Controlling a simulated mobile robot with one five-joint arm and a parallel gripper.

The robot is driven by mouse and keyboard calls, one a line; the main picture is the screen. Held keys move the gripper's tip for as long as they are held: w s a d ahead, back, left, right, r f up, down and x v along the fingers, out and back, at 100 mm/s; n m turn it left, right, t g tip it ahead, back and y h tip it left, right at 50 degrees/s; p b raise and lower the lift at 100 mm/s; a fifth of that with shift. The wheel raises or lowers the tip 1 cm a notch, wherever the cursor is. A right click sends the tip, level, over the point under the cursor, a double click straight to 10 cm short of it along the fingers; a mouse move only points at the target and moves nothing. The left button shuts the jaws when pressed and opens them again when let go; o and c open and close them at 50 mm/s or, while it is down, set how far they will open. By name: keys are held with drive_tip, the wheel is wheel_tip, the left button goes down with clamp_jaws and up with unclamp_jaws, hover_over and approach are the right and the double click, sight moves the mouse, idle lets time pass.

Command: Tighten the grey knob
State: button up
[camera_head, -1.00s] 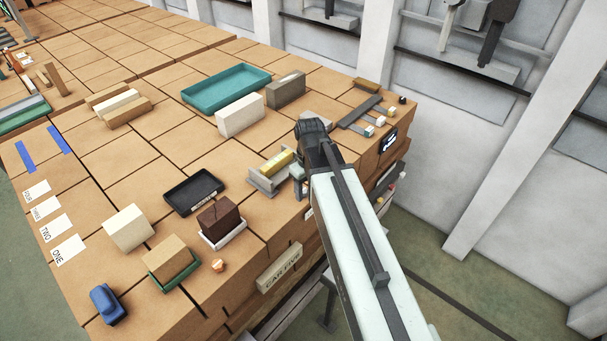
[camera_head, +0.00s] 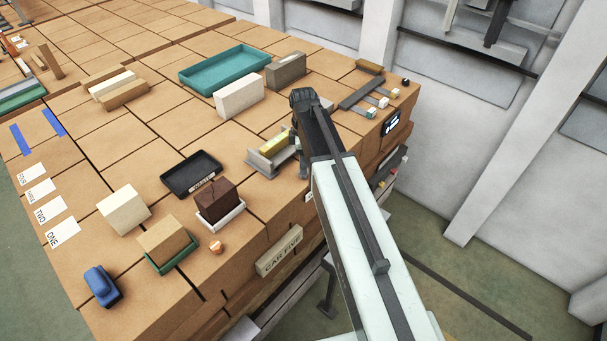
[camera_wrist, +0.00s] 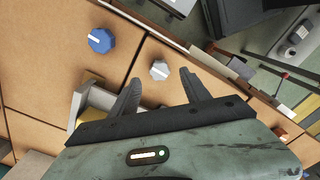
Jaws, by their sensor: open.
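The grey knob (camera_wrist: 159,70) is a small light-grey faceted knob with a white mark, on the brown top in the wrist view. It shows just beyond the gap between the two dark fingers. My gripper (camera_wrist: 160,79) is open, with one finger to each side of the gap and nothing between them. I cannot tell its height above the knob. A blue knob (camera_wrist: 100,40) with a white mark sits to the left of the grey one. In the head view my arm hides both knobs.
A grey holder (camera_head: 257,163) with a yellow block stands left of my arm; it also shows beside the left finger (camera_wrist: 83,98). A white block (camera_head: 240,97), a teal tray (camera_head: 190,80) and a black tray (camera_head: 178,190) stand farther left. The bench's edge runs under my arm.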

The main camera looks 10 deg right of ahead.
wheel_tip(320, 180, down, 4)
drive_tip(key=b, duration=0.2)
drive_tip(key=shift+f+b, duration=0.1)
drive_tip(key=shift+b, duration=0.3)
clamp_jaws()
